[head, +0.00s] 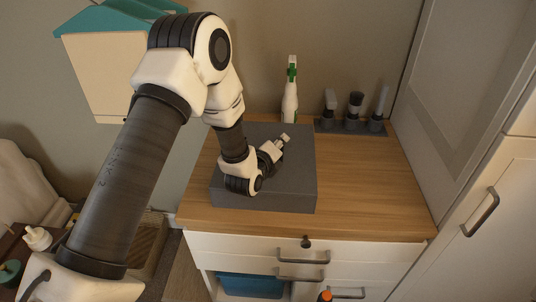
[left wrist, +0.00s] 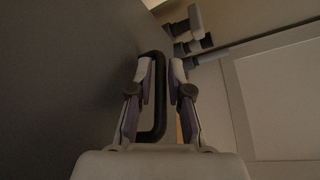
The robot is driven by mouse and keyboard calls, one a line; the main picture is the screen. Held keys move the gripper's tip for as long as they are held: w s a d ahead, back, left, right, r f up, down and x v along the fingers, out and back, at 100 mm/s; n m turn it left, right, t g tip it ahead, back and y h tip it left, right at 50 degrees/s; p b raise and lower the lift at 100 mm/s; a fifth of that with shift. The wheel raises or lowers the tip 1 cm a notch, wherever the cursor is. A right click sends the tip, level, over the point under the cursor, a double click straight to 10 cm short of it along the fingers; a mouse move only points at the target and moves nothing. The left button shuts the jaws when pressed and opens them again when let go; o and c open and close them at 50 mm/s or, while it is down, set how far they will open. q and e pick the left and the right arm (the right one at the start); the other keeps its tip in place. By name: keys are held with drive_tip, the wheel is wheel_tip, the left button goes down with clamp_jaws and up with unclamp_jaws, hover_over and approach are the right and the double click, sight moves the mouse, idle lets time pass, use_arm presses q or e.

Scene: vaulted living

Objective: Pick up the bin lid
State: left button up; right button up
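The bin lid looks like a dark grey square slab (head: 292,185) on the wooden counter. In the left wrist view its dark grey face (left wrist: 60,80) fills the left side, with a black loop handle (left wrist: 160,125) standing out from it. My left gripper (head: 283,141) reaches over the slab from the left. In the left wrist view its fingers (left wrist: 162,78) are drawn in on both sides of the handle's right bar, one finger inside the loop. The handle is mostly hidden by the gripper in the head view. My right gripper is not in view.
A white and green spray bottle (head: 290,98) stands behind the slab. A grey holder with several brushes (head: 352,127) is at the back right. The wooden counter (head: 370,190) is clear right of the slab. A tall cabinet (head: 470,120) bounds the right side.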

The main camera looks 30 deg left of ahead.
use_arm(q)
clamp_jaws()
drive_tip(key=shift+r, duration=0.15)
